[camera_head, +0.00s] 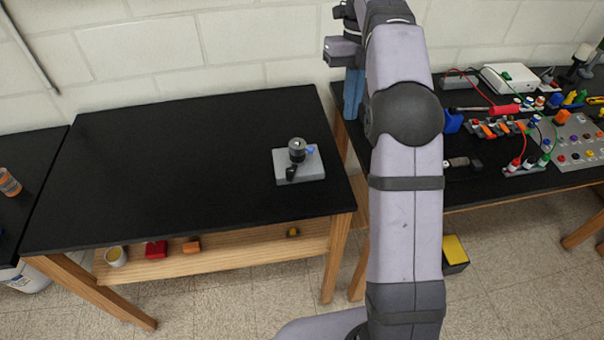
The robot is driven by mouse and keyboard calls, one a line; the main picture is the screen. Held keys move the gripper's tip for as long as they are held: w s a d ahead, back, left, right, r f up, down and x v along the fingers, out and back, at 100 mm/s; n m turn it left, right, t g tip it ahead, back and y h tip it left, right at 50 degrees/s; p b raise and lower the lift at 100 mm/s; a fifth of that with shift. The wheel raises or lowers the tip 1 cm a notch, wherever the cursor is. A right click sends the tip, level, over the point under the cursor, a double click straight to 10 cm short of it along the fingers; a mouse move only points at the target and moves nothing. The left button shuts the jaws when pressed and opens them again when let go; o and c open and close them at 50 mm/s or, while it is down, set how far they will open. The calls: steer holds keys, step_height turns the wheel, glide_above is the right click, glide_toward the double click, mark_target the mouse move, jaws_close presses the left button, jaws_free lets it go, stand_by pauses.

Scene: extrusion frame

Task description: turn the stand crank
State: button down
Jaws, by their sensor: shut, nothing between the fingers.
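The stand crank (296,152) is on a grey square plate (313,168) on the black table, right of its middle. It has a round dark hub, a short black arm reaching toward the front left, and a small blue part at its right. My gripper (343,50) is at the top of the view, at the far end of my raised arm, behind and to the right of the crank and well apart from it. It looks shut and empty; its fingertips are small and partly hidden by my arm.
The black tabletop (180,170) is otherwise bare. A lower wooden shelf (225,262) holds a cup, a red block and small items. A cluttered bench (500,185) stands right with cables and panels. Blue upright objects (351,92) show beside my arm. A wall is behind.

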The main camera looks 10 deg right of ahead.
steer(key=s+a+f+n+y, duration=0.2)
steer(key=s+a+f+n, duration=0.15)
steer(key=f+n, duration=0.35)
steer(key=w+f+n+t, duration=0.2)
steer(key=w+f+n, duration=0.2)
steer(key=n, duration=0.3)
steer(key=shift+w+a+n, duration=0.3)
steer(key=shift+w+n, duration=0.05)
steer(key=shift+n, duration=0.05)
steer(key=shift+f, duration=0.15)
steer(key=p+x, duration=0.2)
steer(key=x, duration=0.7)
steer(key=shift+a+f+p, duration=0.2)
steer(key=shift+f+p, duration=0.1)
steer(key=shift+p, duration=0.1)
steer(key=shift+w+a+r+p, duration=0.15)
steer(key=shift+a+p, duration=0.2)
steer(key=shift+a, duration=0.2)
steer(key=shift+w+a+p, duration=0.15)
steer(key=shift+a+p, duration=0.15)
steer(key=shift+a, duration=0.3)
steer(key=shift+w+a+p, duration=0.2)
steer(key=shift+a+p, duration=0.15)
steer(key=shift+a, duration=0.45)
